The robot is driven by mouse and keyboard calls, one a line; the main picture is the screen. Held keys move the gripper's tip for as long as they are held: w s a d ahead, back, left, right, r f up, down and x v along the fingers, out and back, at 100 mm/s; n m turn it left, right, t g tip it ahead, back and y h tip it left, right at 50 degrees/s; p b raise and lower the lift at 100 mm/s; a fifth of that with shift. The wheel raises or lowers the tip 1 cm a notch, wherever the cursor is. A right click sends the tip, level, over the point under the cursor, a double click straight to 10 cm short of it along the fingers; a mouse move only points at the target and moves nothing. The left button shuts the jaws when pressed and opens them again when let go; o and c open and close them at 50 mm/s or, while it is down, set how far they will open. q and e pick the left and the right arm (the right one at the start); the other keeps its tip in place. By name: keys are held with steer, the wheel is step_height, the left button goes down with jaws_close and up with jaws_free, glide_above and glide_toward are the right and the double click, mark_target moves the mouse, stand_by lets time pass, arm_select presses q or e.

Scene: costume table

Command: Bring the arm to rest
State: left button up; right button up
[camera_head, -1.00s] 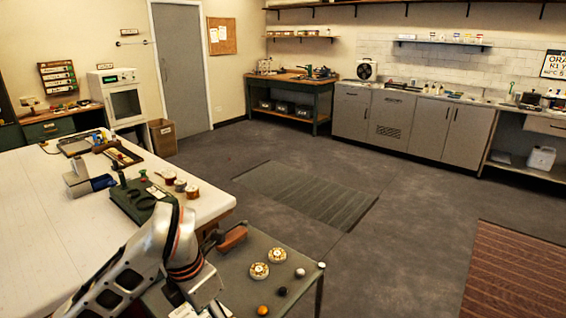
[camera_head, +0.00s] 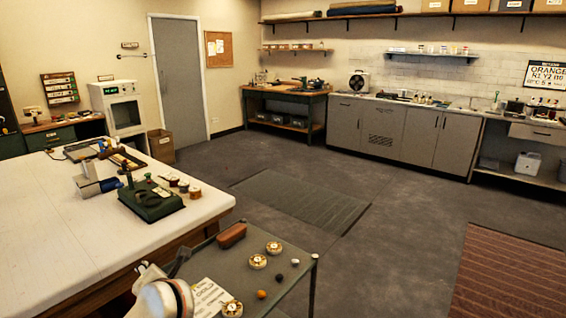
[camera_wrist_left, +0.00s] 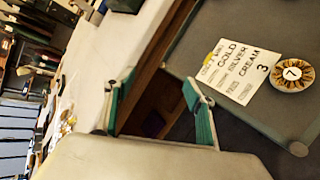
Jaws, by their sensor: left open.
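My left arm shows at the bottom of the head view, low beside the small grey table (camera_head: 215,270). In the left wrist view my left gripper (camera_wrist_left: 160,102) has its two green-padded fingers spread apart, with nothing between them. The fingers lie across the gap between the white table (camera_wrist_left: 112,60) and the grey table (camera_wrist_left: 262,22). A written card (camera_wrist_left: 238,72) and a round disc marked 7 (camera_wrist_left: 292,73) lie on the grey table beyond the right finger. My right gripper is in neither view.
The grey table also bears a brown case (camera_head: 231,235), more round discs (camera_head: 258,261) and small balls (camera_head: 261,294). On the white table (camera_head: 60,230) are a green device (camera_head: 150,200) and several spools (camera_head: 183,186). The floor (camera_head: 390,230) to the right is open.

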arm_select(q)
steer(key=a+r+t+y, duration=0.3)
steer(key=a+r+y, duration=0.1)
steer(key=s+d+r+m+t+h, duration=0.2)
steer(key=s+d+r+m+t, duration=0.25)
steer(key=m+t, duration=0.5)
steer(key=s+d+f+m+h, duration=0.4)
steer(key=d+f+m+h, duration=0.5)
steer(key=m, duration=0.5)
steer(key=s+f+m+g, duration=0.5)
steer(key=s+f, duration=0.3)
steer(key=f, duration=0.6)
steer(key=s+f+m+g+h, duration=0.1)
steer(key=s+f+m+g, duration=0.5)
steer(key=f, duration=0.8)
steer(key=s+g, duration=0.1)
steer(key=s, duration=0.2)
steer(key=shift+a+f, duration=0.2)
steer(key=shift+a, duration=0.2)
steer(key=shift+r, duration=0.1)
